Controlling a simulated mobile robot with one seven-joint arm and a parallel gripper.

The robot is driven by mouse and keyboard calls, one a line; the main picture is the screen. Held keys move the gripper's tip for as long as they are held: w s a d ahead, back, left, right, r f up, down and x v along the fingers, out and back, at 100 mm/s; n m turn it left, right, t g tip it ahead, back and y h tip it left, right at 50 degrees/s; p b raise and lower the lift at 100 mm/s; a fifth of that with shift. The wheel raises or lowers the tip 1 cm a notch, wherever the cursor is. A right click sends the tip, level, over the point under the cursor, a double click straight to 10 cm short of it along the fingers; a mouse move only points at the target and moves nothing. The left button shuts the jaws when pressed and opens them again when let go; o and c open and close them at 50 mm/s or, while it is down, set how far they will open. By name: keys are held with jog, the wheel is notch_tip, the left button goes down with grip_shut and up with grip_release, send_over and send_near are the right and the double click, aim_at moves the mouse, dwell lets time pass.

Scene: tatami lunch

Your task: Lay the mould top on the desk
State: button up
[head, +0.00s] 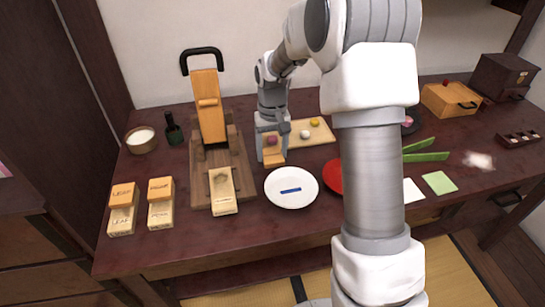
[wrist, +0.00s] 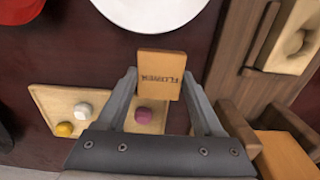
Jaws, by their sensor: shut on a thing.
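My gripper (wrist: 160,88) is shut on an orange wooden mould top (wrist: 160,70), gripped by its sides, with dark lettering that is hard to read. In the head view the mould top (head: 273,157) hangs from my gripper (head: 272,142) behind the white plate and right of the wooden press. Whether it touches the dark desk (head: 250,230) cannot be told. A pale mould bottom (head: 223,203) lies on the front of the press base; it also shows in the wrist view (wrist: 306,45).
The wooden press (head: 207,115), white plate (head: 292,198) and red plate (head: 333,178) stand close by. A tray (head: 318,137) with coloured balls lies behind my gripper. Two labelled mould sets (head: 122,193) (head: 160,188) stand at left. Bare desk shows between press and plate.

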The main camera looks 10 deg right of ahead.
jog(key=shift+f, duration=0.6)
jog(key=shift+f, duration=0.15)
jog(key=o, duration=1.5)
